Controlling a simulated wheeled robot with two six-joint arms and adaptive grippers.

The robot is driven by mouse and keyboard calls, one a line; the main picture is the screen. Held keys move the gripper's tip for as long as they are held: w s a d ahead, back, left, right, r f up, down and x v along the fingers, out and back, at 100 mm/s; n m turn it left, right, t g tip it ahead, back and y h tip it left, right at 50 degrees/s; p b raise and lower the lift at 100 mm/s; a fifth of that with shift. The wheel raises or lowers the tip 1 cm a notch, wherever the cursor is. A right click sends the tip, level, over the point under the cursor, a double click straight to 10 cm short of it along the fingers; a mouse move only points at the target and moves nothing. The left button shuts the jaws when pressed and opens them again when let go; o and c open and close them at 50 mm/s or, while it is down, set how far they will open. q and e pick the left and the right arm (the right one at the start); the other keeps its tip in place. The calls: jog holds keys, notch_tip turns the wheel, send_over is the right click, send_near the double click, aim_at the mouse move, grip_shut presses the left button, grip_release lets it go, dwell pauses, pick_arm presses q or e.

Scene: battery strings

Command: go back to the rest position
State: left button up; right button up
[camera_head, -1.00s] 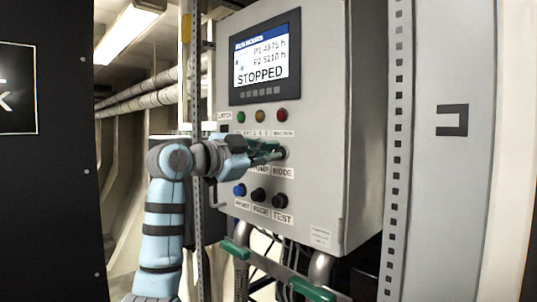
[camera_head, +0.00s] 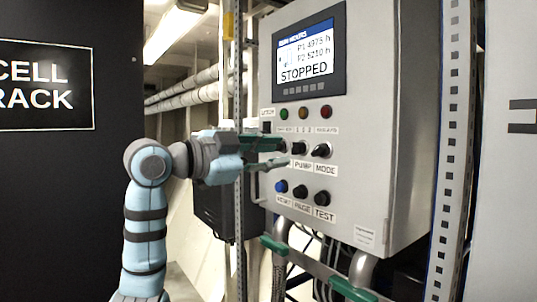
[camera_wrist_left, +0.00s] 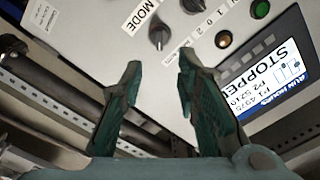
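My left gripper (camera_head: 278,152) is in front of the grey control cabinet (camera_head: 385,130), left of the MODE knob (camera_head: 321,150). In the left wrist view its two green fingers (camera_wrist_left: 158,78) stand apart with nothing between them. The black MODE knob (camera_wrist_left: 160,36) shows beyond the fingertips there, apart from them. The PUMP knob (camera_head: 298,149) is beside the fingertips in the head view. The left arm (camera_head: 146,215) is raised and bent at the elbow. My right gripper is in neither view.
The cabinet screen (camera_head: 308,56) reads STOPPED. RESET (camera_head: 281,187), PAGE (camera_head: 300,192) and TEST (camera_head: 322,198) buttons sit below the knobs. A perforated upright (camera_head: 239,200) stands behind the gripper. A black CELL RACK panel (camera_head: 60,190) fills the left.

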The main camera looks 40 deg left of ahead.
pick_arm(q)
jog(key=shift+s, duration=0.5)
